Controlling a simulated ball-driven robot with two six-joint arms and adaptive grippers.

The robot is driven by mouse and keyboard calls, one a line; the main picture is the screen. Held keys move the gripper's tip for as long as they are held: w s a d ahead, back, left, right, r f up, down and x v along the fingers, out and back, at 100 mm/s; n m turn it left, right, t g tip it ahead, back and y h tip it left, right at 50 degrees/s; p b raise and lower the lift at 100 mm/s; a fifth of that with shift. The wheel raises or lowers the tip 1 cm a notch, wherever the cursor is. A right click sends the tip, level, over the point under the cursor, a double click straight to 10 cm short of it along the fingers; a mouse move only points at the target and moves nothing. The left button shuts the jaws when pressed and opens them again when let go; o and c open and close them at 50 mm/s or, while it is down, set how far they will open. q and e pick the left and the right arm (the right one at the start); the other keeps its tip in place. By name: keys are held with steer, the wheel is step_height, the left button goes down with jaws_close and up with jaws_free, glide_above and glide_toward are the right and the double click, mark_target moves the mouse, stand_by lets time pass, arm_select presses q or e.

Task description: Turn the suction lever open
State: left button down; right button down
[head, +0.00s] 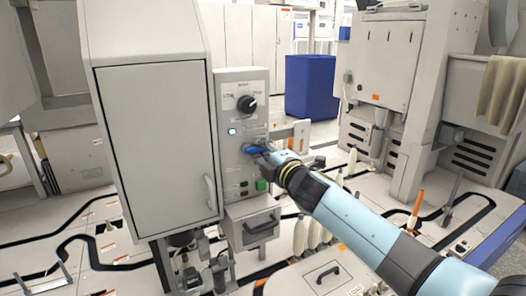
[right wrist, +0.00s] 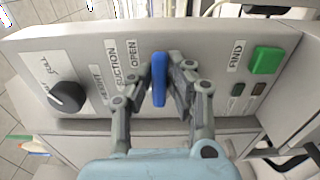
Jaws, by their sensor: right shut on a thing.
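The blue suction lever (head: 255,149) sits on the front of the grey control panel (head: 228,108) in the head view. In the right wrist view the lever (right wrist: 159,80) stands upright in the picture, crosswise to the panel's length, beside the printed words SUCTION and OPEN. My right gripper (right wrist: 161,84) is shut on the lever, one finger on each side. In the head view my right gripper (head: 266,153) reaches the lever from the right and hides part of it. My left gripper is not in view.
A black knob (head: 246,103) sits above the lever and a green button (head: 261,185) below it. A drawer with a handle (head: 262,228) juts out under the panel. A large grey cabinet (head: 160,145) stands to the left. A blue bin (head: 311,86) stands behind.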

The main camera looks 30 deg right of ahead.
steer(key=shift+a+r, duration=0.15)
steer(key=shift+r, duration=0.2)
steer(key=c, duration=1.5)
jaws_free()
steer(key=shift+a, duration=0.1)
steer(key=shift+o, duration=1.1)
steer(key=shift+a, duration=0.15)
steer(key=shift+f, duration=0.2)
steer(key=shift+s, duration=0.3)
steer(key=s, duration=1.1)
steer(key=shift+s+a, duration=0.2)
steer(key=shift+a, duration=0.05)
